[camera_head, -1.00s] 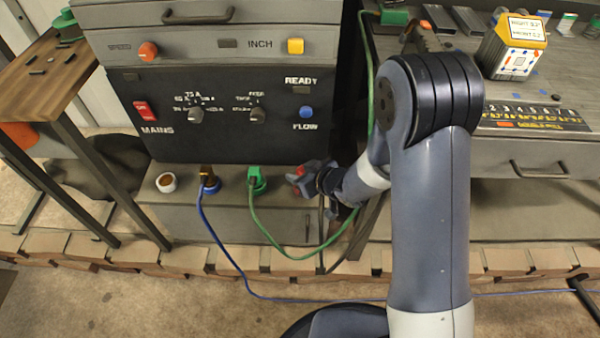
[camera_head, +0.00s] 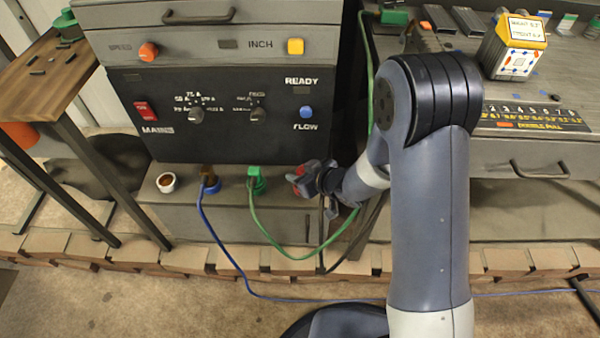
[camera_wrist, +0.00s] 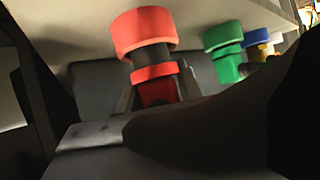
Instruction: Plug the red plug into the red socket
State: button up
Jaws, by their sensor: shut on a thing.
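My gripper (camera_head: 301,181) is at the right end of the low grey ledge, small and partly hiding what it holds in the head view. In the wrist view its dark fingers (camera_wrist: 153,92) are shut on the red plug (camera_wrist: 157,94). The red socket (camera_wrist: 143,32) is the wide red ring directly in line with the plug. A dark stretch shows between the ring and the plug's red collar. I cannot tell whether the plug has entered the socket or how deep. In the head view I cannot separate the red socket from the plug.
A green plug and socket (camera_head: 256,181) with a green cable stand left of my gripper. A blue socket (camera_head: 210,184) with a blue cable and a white cup (camera_head: 166,182) are further left. The control panel (camera_head: 230,115) rises behind the ledge (camera_head: 232,222).

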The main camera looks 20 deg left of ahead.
jog(key=shift+f+b, duration=0.5)
jog(key=shift+f, duration=0.05)
jog(key=o, duration=0.9)
jog(key=shift+r, duration=0.1)
jog(key=p+v, duration=0.4)
jog(key=v, duration=0.7)
jog(key=shift+p, duration=0.4)
jog(key=b+x, duration=0.3)
jog(key=x, duration=0.5)
jog(key=shift+s+d+b, duration=0.1)
jog(key=shift+b, duration=0.2)
jog(key=shift+w+a+f, duration=0.3)
jog(key=shift+a+f, duration=0.05)
jog(key=shift+a, duration=0.1)
